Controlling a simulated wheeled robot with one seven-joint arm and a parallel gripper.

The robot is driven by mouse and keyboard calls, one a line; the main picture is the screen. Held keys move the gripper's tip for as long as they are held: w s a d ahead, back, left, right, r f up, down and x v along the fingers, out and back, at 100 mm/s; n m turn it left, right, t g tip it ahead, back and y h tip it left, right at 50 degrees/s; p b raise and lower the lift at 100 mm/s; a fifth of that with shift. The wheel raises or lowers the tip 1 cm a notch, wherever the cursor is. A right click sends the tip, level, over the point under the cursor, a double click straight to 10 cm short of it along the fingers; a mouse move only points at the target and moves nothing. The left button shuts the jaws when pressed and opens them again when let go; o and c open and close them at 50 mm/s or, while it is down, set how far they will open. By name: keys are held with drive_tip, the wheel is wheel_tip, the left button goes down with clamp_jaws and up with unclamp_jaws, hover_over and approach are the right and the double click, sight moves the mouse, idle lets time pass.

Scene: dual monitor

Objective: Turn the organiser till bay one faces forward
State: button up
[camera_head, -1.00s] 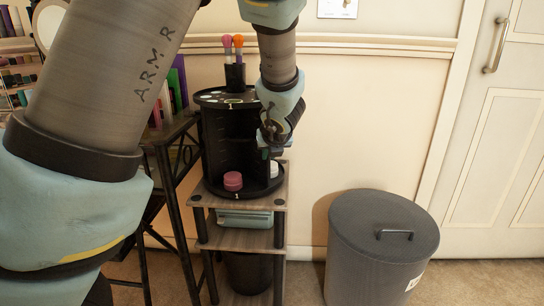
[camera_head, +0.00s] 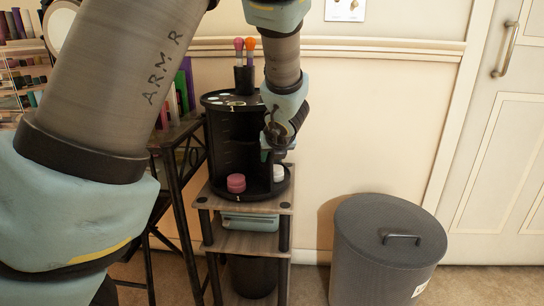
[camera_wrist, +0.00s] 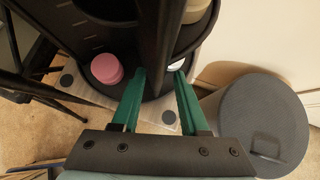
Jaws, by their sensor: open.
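The black two-tier organiser (camera_head: 224,150) stands upright on a small shelf stand. A "1" is marked on its top and bottom rims, left of centre in the head view. A pink round container (camera_head: 236,183) sits in the bay above the lower mark, with a white one (camera_head: 278,173) to its right. My gripper (camera_head: 277,150) is at the organiser's right side, its fingers partly hidden. In the wrist view, the green fingers (camera_wrist: 160,74) are open, one on either side of a black upright panel edge (camera_wrist: 158,45). I cannot tell whether they touch it.
The wooden shelf stand (camera_head: 252,242) holds the organiser. A grey lidded bin (camera_head: 390,245) stands on the floor to the right. A dark metal table (camera_head: 177,135) with upright items is close on the left. The wall is behind, and a door (camera_head: 505,140) is at far right.

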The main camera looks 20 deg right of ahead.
drive_tip(key=shift+s, duration=0.1)
drive_tip(key=p+v, duration=0.4)
drive_tip(key=v, duration=0.6)
drive_tip(key=shift+s+r, duration=0.2)
drive_tip(key=shift+r, duration=0.05)
drive_tip(key=shift+a, duration=0.1)
